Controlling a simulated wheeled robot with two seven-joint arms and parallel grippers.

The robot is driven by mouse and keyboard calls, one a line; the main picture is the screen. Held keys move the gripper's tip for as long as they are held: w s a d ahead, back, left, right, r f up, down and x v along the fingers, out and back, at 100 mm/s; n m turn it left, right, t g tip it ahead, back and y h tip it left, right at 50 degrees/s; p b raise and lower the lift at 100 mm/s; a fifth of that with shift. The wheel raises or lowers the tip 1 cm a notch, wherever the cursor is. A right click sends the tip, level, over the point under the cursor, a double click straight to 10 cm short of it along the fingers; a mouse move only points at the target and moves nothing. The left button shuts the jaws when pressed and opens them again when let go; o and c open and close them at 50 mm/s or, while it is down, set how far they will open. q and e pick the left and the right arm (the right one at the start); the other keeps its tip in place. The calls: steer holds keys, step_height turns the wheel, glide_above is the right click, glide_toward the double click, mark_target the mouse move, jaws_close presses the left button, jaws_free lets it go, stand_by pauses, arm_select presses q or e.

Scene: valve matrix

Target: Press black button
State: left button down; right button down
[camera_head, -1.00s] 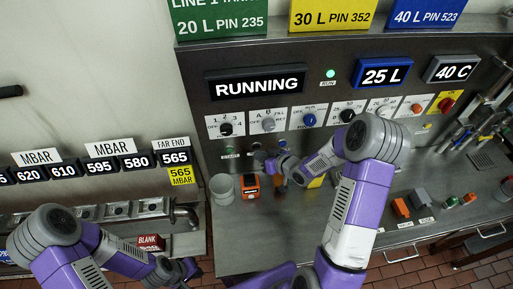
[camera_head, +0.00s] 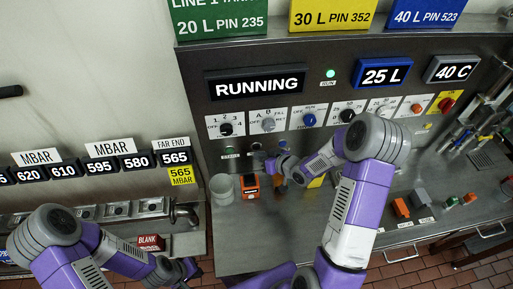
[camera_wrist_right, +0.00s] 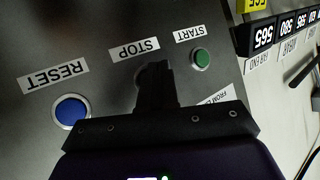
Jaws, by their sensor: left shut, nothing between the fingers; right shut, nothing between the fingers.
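In the right wrist view my right gripper (camera_wrist_right: 157,72) is shut and empty, with its fingertips over the spot below the STOP label (camera_wrist_right: 134,49). The button at that spot is hidden or nearly hidden by the fingers; I cannot tell whether they touch it. A blue button (camera_wrist_right: 71,111) under RESET is on one side and a green button (camera_wrist_right: 201,59) under START on the other. In the head view my right gripper (camera_head: 268,165) is at the small button row on the panel's lower part. My left gripper (camera_head: 190,268) is shut and empty at the lower left.
The panel has a row of knobs (camera_head: 268,124) above the buttons and a RUNNING display (camera_head: 256,86). An orange device (camera_head: 250,187) and a pale cup (camera_head: 222,188) stand on the metal counter (camera_head: 240,235) below. Pipes and a red BLANK box (camera_head: 150,243) are at the left.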

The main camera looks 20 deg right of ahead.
steer(key=shift+w, duration=0.1)
stand_by(0.4)
steer(key=shift+w+d, duration=0.1)
steer(key=shift+w, duration=0.2)
steer(key=shift+w+d, duration=0.15)
steer(key=shift+w, duration=0.3)
stand_by(0.8)
steer(key=shift+s, duration=0.1)
steer(key=shift+s+a, duration=0.25)
steer(key=shift+s, duration=0.5)
steer(key=shift+b, duration=0.3)
steer(key=shift+s+a+b, duration=0.2)
steer(key=shift+s, duration=0.6)
steer(key=shift+s+a+b, duration=0.2)
steer(key=shift+s, duration=0.6)
steer(key=shift+s+a+b, duration=0.2)
steer(key=shift+s, duration=0.6)
